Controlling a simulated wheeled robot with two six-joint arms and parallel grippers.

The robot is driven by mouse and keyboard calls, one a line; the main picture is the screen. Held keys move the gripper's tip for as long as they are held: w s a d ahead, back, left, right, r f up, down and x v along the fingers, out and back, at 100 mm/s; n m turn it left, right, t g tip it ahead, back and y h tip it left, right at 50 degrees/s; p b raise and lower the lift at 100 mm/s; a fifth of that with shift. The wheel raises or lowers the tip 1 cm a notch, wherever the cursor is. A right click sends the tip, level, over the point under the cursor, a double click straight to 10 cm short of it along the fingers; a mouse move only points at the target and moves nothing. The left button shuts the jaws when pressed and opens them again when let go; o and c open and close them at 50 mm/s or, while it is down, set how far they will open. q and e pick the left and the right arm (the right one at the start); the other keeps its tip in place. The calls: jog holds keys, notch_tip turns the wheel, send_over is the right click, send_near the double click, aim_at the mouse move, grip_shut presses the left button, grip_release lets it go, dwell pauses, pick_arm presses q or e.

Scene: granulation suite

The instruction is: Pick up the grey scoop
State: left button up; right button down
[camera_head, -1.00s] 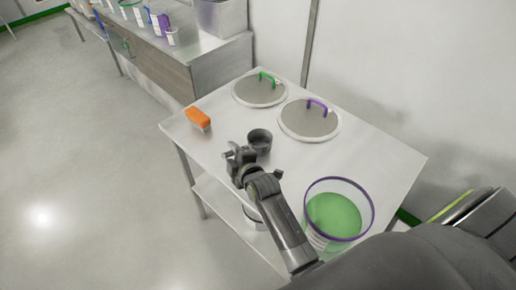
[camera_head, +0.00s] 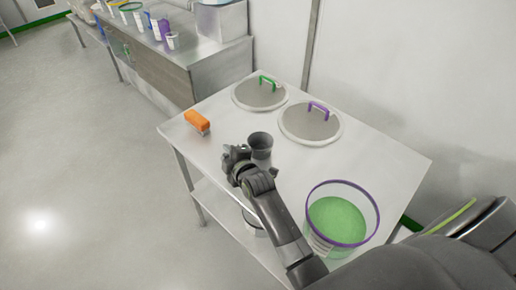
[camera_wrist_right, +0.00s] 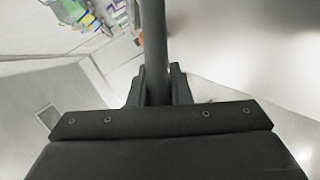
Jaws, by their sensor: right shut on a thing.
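The grey scoop (camera_head: 261,146) has a dark round cup, which shows over the near half of the steel table (camera_head: 215,122) in the head view. My right gripper (camera_head: 242,157) is beside the cup, on its left and near side. In the right wrist view, the two fingers of my right gripper (camera_wrist_right: 157,88) are shut on a dark grey rod, the scoop's handle (camera_wrist_right: 153,40), which runs up out of the picture. The wrist view does not show the cup. I cannot tell whether the cup's base touches the table. My left gripper is not in view.
An orange-handled brush or scraper (camera_head: 197,121) lies at the table's left edge. Two round lids, one with a green handle (camera_head: 260,94) and one with a purple handle (camera_head: 310,123), lie behind. A purple-rimmed tub (camera_head: 342,214) of green material stands front right.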

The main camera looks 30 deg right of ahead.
notch_tip(320, 180, up, 10)
jog(key=shift+b, duration=0.4)
dwell(0.3)
